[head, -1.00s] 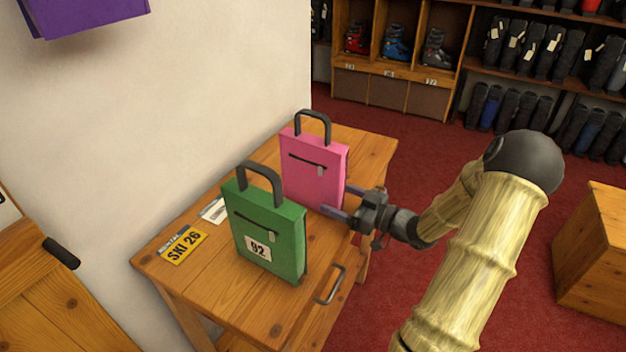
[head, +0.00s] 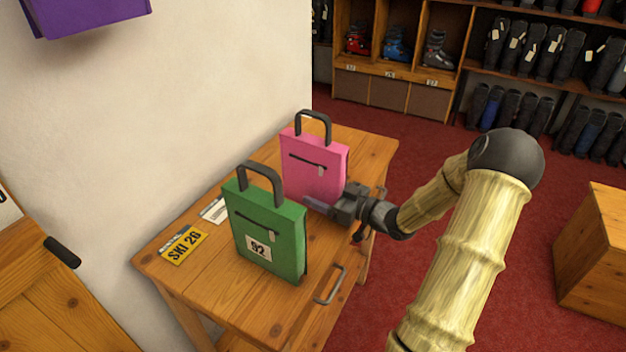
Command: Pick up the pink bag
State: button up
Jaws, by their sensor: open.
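The pink bag (head: 315,168) stands upright on the wooden table (head: 190,285), with a dark handle on top and a dark zip on its front. My gripper (head: 318,204) is open at the lower right front of the pink bag. One purple-grey finger shows against the bag's lower part; the other finger is hidden. I cannot tell whether the bag is between the fingers or whether they touch it.
A green bag (head: 258,225) with a white 92 label stands close in front, left of my gripper. A yellow SKI 26 plate (head: 184,245) and a white card (head: 214,210) lie near the wall. A wooden box (head: 595,255) stands at right.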

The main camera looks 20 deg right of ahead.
aim_at(324, 159)
jog(key=c, duration=1.5)
jog(key=shift+o, duration=0.2)
notch_tip(324, 159, up, 10)
jog(key=shift+r+p, duration=0.1)
jog(key=shift+p, duration=0.75)
